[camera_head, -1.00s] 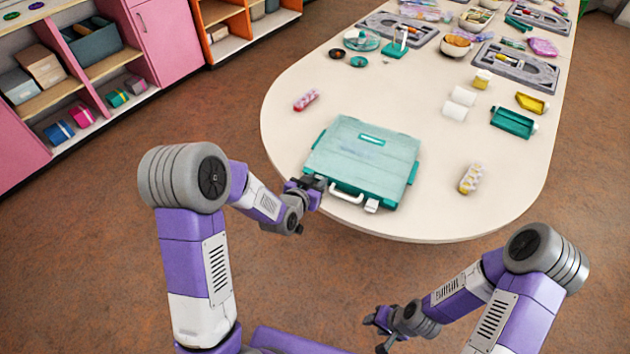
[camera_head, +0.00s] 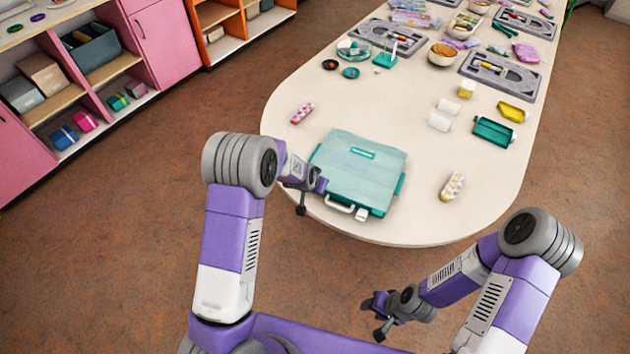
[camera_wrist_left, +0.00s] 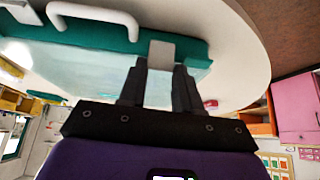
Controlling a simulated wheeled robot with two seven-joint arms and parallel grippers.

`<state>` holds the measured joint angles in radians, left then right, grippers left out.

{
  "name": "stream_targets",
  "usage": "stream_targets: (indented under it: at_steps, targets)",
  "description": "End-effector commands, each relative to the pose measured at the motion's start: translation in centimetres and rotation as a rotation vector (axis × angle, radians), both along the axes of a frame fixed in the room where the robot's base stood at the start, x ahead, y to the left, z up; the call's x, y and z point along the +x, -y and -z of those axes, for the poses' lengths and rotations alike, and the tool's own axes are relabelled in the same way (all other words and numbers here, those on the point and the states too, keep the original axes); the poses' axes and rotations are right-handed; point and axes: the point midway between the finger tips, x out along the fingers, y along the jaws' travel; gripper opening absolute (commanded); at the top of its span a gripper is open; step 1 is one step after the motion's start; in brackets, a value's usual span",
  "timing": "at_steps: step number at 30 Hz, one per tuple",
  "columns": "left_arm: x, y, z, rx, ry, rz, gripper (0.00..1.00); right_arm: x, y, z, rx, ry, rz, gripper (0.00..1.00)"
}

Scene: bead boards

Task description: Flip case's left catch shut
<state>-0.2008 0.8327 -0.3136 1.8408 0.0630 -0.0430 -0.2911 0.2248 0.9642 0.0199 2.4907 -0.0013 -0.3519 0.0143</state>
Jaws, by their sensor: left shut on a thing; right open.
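The teal case (camera_head: 357,165) lies closed-lidded near the table's front edge, with its white handle (camera_head: 339,204) facing me. The white right catch (camera_head: 361,214) shows beside the handle. My left gripper (camera_head: 320,186) is at the case's front left corner and covers the left catch in the head view. In the left wrist view the white left catch (camera_wrist_left: 161,54) sits at the tips of my left gripper (camera_wrist_left: 159,72), which is shut on it. The handle also shows there (camera_wrist_left: 95,15). My right gripper (camera_head: 373,316) is open and empty, low in front of the table.
The pale table (camera_head: 420,222) has free room around the case. White cylinders (camera_head: 439,122) and a teal tray (camera_head: 493,132) lie farther back right.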

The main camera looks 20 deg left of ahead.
Motion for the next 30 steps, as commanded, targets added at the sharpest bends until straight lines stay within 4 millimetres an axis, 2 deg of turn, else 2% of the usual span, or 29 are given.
stream_targets:
  at_steps: [16, 17, 21, 22, 30]
  targets:
    - [0.08, -0.01, 0.08, 0.007, -0.033, -0.001, 0.03, -0.02, 0.00, -0.55, 0.000, 0.000, 0.000, 0.45]
    - [0.08, -0.01, 0.08, 0.007, -0.033, -0.001, 0.34, -0.01, 0.00, -0.55, 0.000, 0.000, 0.000, 0.45]
    - [0.09, 0.01, 0.05, 0.007, -0.032, -0.001, 0.56, -0.01, 0.00, -0.55, 0.000, 0.000, 0.000, 0.45]
    - [0.08, 0.01, 0.04, 0.007, -0.032, -0.001, 0.60, -0.01, 0.00, -0.55, 0.000, 0.000, 0.000, 0.45]
    - [0.11, 0.03, -0.09, 0.006, -0.030, 0.000, 0.60, -0.01, 0.00, -0.59, 0.000, 0.000, 0.000, 0.45]
